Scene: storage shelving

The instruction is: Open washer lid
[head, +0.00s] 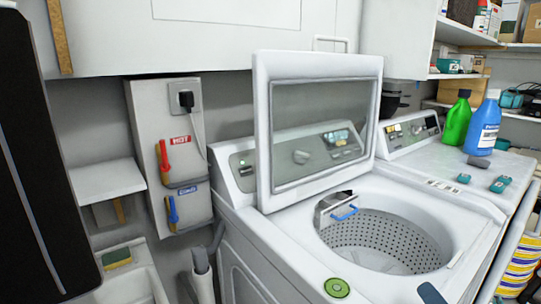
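The white top-loading washer (287,253) stands in the middle of the head view. Its lid (264,150), a white frame with a see-through panel, stands raised, nearly upright, at the back of the opening. The washer's control panel (247,172) is partly behind the lid. The perforated drum (385,240) is exposed, with a small grey piece with a blue part (345,213) at its rim.
A second white machine (405,148) stands to the right, with a green bottle (456,124), a blue bottle (484,128) and small teal items on top. A wall box with red and blue valves (165,162) is left of the washer. A white cabinet (200,45) hangs above.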

